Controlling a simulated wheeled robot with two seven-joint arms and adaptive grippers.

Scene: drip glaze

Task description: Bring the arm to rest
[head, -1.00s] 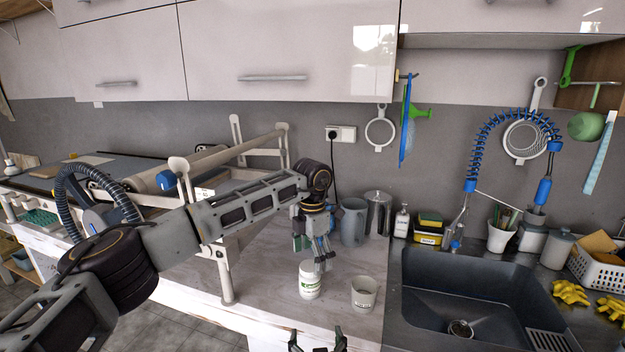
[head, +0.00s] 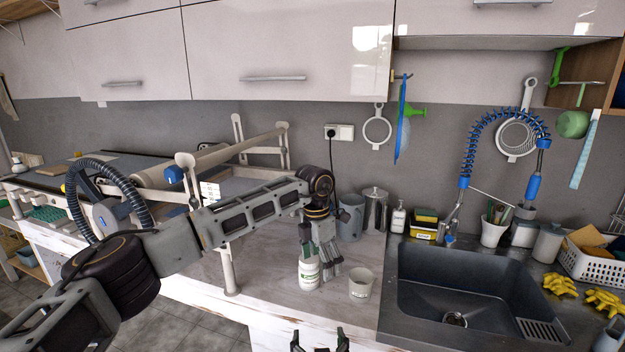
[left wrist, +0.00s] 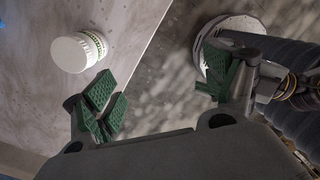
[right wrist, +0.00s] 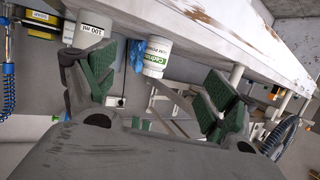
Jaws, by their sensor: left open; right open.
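My left gripper (head: 328,268) is open and points down over the counter, just right of a white jar (head: 309,273) with a green label. A pale cup (head: 361,284) stands to its right. Both stand upright. In the left wrist view the gripper (left wrist: 163,92) has nothing between its fingers, and the jar (left wrist: 78,52) lies beyond the left finger. My right gripper (head: 320,342) is open and low at the counter's front edge, partly cut off. The right wrist view shows its fingers (right wrist: 152,92) empty, with the jar (right wrist: 157,54) and the cup (right wrist: 90,28) beyond.
A grey mug (head: 350,218) and a metal canister (head: 375,210) stand behind the cup. The dark sink (head: 455,283) is at the right. A framed rack with a roller (head: 190,168) stands at the left, behind my left arm. The front counter edge has free room.

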